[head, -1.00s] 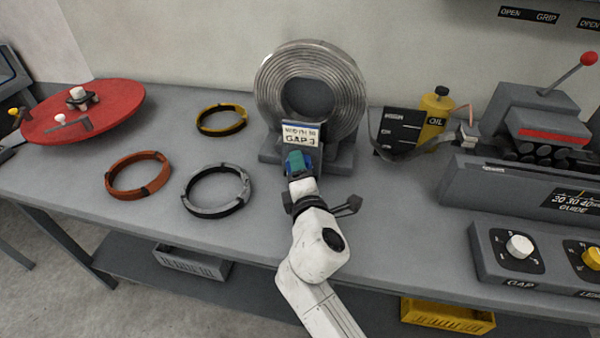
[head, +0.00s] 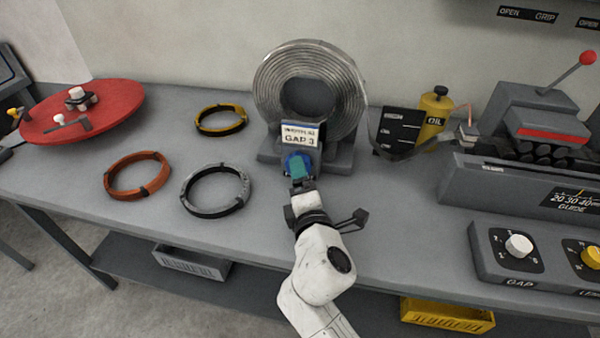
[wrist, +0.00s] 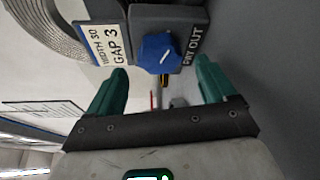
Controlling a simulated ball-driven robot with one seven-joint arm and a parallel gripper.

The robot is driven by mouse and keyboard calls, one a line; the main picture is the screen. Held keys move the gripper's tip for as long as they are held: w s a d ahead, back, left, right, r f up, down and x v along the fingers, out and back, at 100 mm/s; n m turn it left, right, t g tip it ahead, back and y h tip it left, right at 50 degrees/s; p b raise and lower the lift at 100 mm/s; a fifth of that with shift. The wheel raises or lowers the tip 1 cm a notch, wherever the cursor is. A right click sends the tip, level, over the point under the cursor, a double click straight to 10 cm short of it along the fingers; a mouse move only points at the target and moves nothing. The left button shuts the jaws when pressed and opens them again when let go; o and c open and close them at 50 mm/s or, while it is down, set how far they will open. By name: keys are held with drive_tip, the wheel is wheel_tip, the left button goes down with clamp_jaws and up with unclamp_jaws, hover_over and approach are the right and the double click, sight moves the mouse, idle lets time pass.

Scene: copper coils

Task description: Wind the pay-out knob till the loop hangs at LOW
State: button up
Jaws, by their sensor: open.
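The blue pay-out knob (wrist: 160,53) sits on a dark block marked PAY OUT, under the coil stand's label. In the head view the knob (head: 290,160) shows partly behind my gripper. My gripper (head: 299,165) is open, and in the wrist view its two green fingers (wrist: 161,84) stand apart on either side below the knob, with nothing between them. The strip loop (head: 400,155) sags right of the coil (head: 268,85), its bottom near the lower part of the black level board (head: 402,126). The board's words are too small to read.
A yellow oil can (head: 436,112) stands beside the board, and the grey machine with a red-balled lever (head: 588,57) is at right. Orange (head: 120,190), grey and yellow-black rings lie left on the bench. A red turntable (head: 115,100) is at far left.

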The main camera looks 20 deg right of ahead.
drive_tip(key=v, duration=0.7)
drive_tip(key=shift+f, duration=0.1)
